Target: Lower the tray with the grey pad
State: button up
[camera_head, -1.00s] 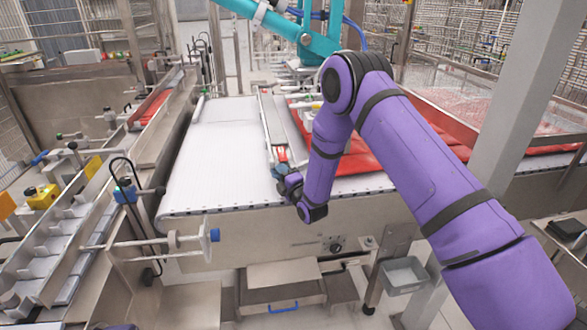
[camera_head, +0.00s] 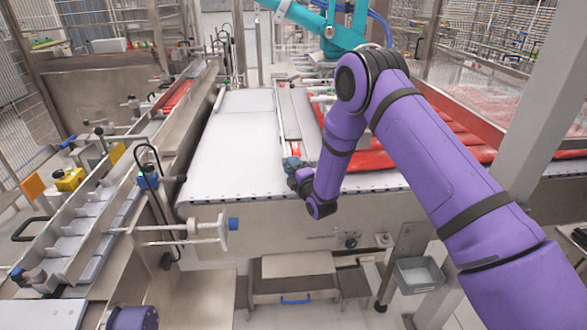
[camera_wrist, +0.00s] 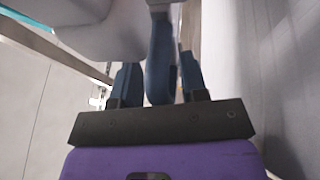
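The tray with the grey pad looks like the long narrow frame (camera_head: 281,120) over the right part of the white conveyor belt. A grey strip (camera_head: 290,115) runs along it. Its near end has a blue piece near the belt's front edge. My gripper (camera_head: 293,170) is at that near end, in front of the belt. In the wrist view my gripper (camera_wrist: 160,80) has its two dark blue fingers either side of a blue upright bar (camera_wrist: 160,60), with little or no gap.
The white belt (camera_head: 240,150) is bare left of the tray. Red bags (camera_head: 370,158) lie to its right. A teal machine arm (camera_head: 305,18) hangs behind. A knobbed rod (camera_head: 190,228) juts out at front left; a grey bin (camera_head: 418,274) and pillar (camera_head: 540,100) stand right.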

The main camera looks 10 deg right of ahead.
jog(key=shift+s+d+f, duration=0.1)
jog(key=shift+s+d+f, duration=0.1)
jog(key=shift+s+d, duration=0.1)
jog(key=shift+s, duration=0.1)
jog(key=v, duration=0.9)
jog(key=shift+s, duration=0.4)
